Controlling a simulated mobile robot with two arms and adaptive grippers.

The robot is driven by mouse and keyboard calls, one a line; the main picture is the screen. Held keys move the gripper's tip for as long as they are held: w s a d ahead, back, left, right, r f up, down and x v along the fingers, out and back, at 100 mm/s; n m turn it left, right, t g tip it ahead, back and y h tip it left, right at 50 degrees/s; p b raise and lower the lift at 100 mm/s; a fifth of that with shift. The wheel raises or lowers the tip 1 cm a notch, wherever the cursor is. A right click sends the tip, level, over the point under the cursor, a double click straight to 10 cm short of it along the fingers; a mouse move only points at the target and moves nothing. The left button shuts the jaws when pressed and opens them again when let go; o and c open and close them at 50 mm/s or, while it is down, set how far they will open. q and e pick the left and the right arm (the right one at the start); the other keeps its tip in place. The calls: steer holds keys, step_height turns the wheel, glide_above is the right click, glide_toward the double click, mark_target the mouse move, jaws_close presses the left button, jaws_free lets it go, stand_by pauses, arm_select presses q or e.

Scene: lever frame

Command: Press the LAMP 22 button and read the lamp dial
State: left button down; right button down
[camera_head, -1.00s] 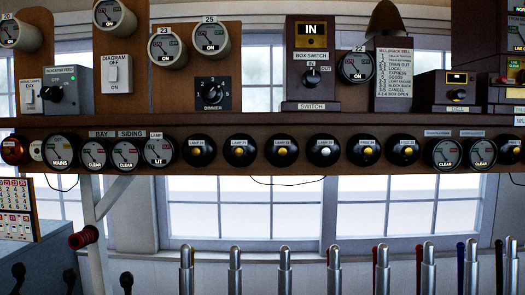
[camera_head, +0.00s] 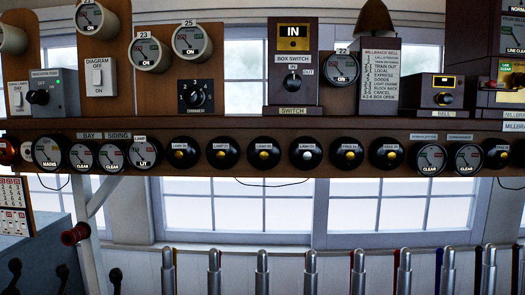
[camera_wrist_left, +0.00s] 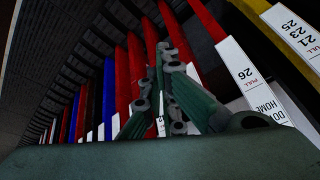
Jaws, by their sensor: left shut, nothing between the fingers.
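The lamp dial (camera_head: 143,152) is a round white gauge under a LAMP label on the shelf front in the head view, and its face reads LIT. To its right runs a row of round black push buttons with lit centres. Several carry LAMP labels too small to read surely, so I cannot tell which is LAMP 22. One has a white centre (camera_head: 305,153); the others are yellow. Dial 22 (camera_head: 341,67) above the shelf reads ON. My left gripper (camera_wrist_left: 158,85) shows in the left wrist view, dark green, shut and empty, above the levers. My right gripper is not in view.
Tall lever handles (camera_head: 310,270) stand in a row below the shelf. Red, blue and yellow levers with white plates (camera_wrist_left: 255,85) lie close around the left gripper in the wrist view. The box switch (camera_head: 293,75) and bell box (camera_head: 435,92) stand on the shelf.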

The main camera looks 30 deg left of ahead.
arm_select(q)
steer(key=w+a+r+m+t+h+p, duration=0.1)
steer(key=w+r+t, duration=0.3)
steer(key=w+r, duration=0.8)
steer(key=w+a+r+m+t+h+p, duration=0.1)
steer(key=w+r+t, duration=0.2)
steer(key=w+r, duration=0.85)
steer(key=w+a+r+m+t+h, duration=0.1)
steer(key=w+r+t, duration=0.35)
steer(key=r, duration=1.45)
steer(key=w+a+r+t, duration=0.1)
steer(key=a+r+t, duration=0.1)
steer(key=r, duration=0.8)
steer(key=w+a+r+t+h, duration=0.1)
steer(key=w+a+r+t, duration=0.1)
steer(key=r, duration=0.9)
steer(key=w+a+r+t, duration=0.2)
steer(key=a+r+t, duration=0.2)
steer(key=r, duration=0.6)
steer(key=shift+w+a+r+h, duration=0.25)
steer(key=shift+a+r+h, duration=0.05)
steer(key=shift+a, duration=0.25)
